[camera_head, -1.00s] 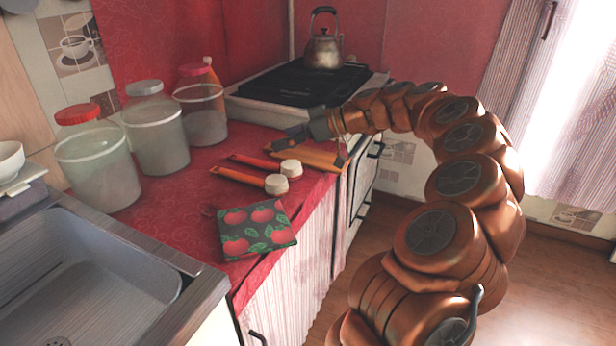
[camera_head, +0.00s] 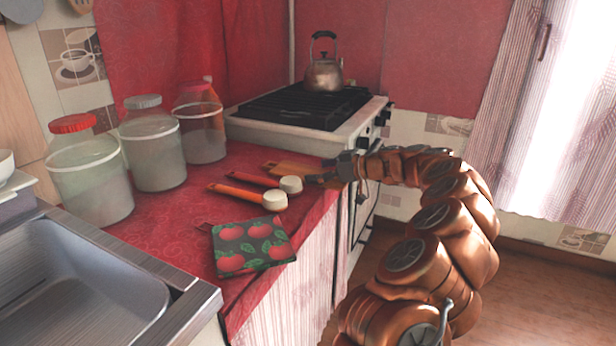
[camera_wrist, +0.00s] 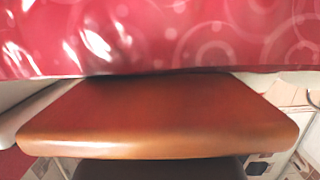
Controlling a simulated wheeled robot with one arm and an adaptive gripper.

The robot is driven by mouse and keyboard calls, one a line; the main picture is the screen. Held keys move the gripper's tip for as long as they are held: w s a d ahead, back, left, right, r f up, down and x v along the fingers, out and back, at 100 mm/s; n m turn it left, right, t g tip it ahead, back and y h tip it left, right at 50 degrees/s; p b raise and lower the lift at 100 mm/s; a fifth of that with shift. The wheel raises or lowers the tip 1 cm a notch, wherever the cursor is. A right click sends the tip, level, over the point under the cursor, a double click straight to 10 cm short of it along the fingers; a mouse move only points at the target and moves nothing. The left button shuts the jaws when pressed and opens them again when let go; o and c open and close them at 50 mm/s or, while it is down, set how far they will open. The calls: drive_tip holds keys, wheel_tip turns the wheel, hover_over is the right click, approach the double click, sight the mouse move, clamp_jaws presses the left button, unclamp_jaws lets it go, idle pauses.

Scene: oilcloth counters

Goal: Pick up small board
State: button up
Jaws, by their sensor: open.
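The small board (camera_head: 284,167) is a thin orange-brown wooden piece lying on the red counter near the stove, at the counter's right edge. It shows large and close in the wrist view (camera_wrist: 160,115), with its rounded edge toward the camera. My gripper (camera_head: 328,172) is open at the board's right end and hides part of it in the head view. A dark part, likely a finger of mine, lies along the bottom of the wrist view, just below the board's edge. I cannot tell whether the fingers touch the board.
The stove (camera_head: 345,130) with a kettle (camera_head: 324,75) stands behind. Several jars (camera_head: 152,150) line the wall; a sink (camera_head: 80,270) is at left.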

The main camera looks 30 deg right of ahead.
drive_tip(key=shift+x, duration=1.05)
drive_tip(key=shift+c, duration=0.4)
drive_tip(key=c, duration=0.8)
